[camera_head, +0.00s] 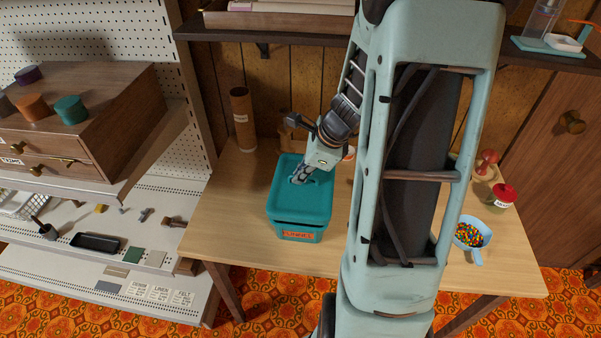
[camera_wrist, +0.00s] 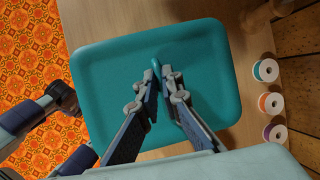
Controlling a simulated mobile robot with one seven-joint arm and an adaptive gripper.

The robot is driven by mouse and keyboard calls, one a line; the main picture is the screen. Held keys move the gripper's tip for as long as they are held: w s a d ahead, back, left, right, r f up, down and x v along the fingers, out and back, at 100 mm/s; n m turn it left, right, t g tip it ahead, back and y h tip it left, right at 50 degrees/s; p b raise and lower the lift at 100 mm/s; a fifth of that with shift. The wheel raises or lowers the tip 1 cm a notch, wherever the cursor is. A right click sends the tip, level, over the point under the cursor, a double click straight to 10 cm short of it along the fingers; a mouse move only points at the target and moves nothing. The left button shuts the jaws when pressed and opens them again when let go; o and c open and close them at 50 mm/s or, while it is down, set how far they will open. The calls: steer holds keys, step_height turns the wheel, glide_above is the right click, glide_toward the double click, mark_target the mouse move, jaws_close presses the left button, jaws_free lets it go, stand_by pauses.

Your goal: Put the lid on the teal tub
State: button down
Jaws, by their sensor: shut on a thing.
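The teal tub (camera_head: 300,233) stands on the wooden table with an orange label on its front. The teal lid (camera_head: 313,205) lies over the top of the tub; it looks roughly in line with the rim, but I cannot tell whether it is fully seated. My gripper (camera_head: 299,180) comes down from above and is shut on the lid's raised grip near its middle. In the wrist view the lid (camera_wrist: 108,75) fills the centre, with my gripper's fingertips (camera_wrist: 160,75) closed around the thin grip. The tub is hidden under the lid there.
A brown cardboard tube (camera_head: 243,118) stands behind the tub. A light-blue scoop of colourful beads (camera_head: 471,236) and a red-topped jar (camera_head: 503,195) are at the table's right. Thread spools (camera_wrist: 270,102) sit beyond the lid. The table (camera_head: 215,222) is clear left of the tub.

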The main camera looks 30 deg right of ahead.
steer(key=shift+f+b, duration=1.6)
steer(key=shift+f, duration=0.5)
steer(key=c, duration=2)
jaws_free()
steer(key=shift+c, duration=0.2)
steer(key=v, duration=1.2)
